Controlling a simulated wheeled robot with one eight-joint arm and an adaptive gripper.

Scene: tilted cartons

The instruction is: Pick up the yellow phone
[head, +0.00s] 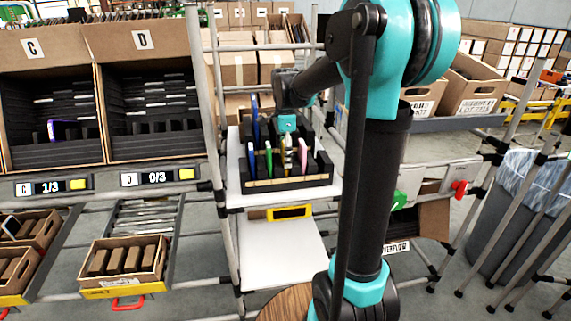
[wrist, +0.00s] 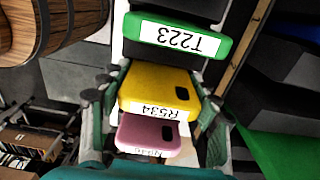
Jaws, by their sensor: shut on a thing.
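The yellow phone (wrist: 158,88), labelled R534, stands between the fingers of my gripper (wrist: 155,112) in the wrist view. My gripper is shut on its sides. In the head view my gripper (head: 288,138) is at the black rack (head: 290,182) and mostly covers the yellow phone. I cannot tell whether the phone's lower end is still in its slot. A pink phone (wrist: 148,134) is right beside it in the wrist view.
In the head view, green and blue phones (head: 255,122) stand left of my gripper in the rack. The rack sits on a white shelf (head: 234,165) between metal posts. Cartons C and D (head: 150,95) with black dividers are at left. A bin (head: 508,215) stands at right.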

